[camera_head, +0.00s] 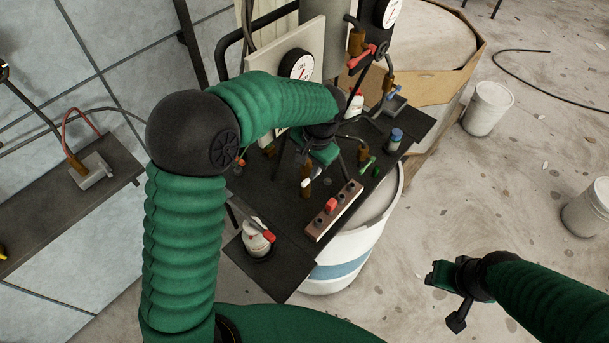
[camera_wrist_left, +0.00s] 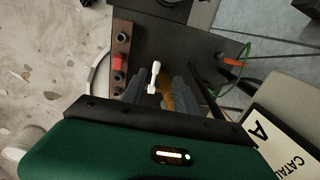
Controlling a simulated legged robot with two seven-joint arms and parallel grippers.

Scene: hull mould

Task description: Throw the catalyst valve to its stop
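A valve with a white lever (camera_head: 306,188) and a brass body stands on the dark bench top (camera_head: 283,277). The wrist view shows the white lever (camera_wrist_left: 154,77) and the brass body (camera_wrist_left: 175,95) between the fingers of my left gripper (camera_wrist_left: 160,88). A placard reading "CATAL" with a letter A (camera_wrist_left: 285,140) is at right there. In the head view my left gripper (camera_head: 311,170) points down over the valve, fingers apart; I cannot tell whether either finger touches it. My right gripper (camera_head: 447,295) hangs open and empty over the floor at lower right.
A brown block with a red button (camera_head: 333,205) lies near the bench's front edge. A white bottle with a red nozzle (camera_head: 257,237) stands at the near left. Gauges (camera_head: 299,65), hoses and a red-handled valve (camera_head: 362,56) crowd the back. White buckets (camera_head: 487,108) stand on the floor.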

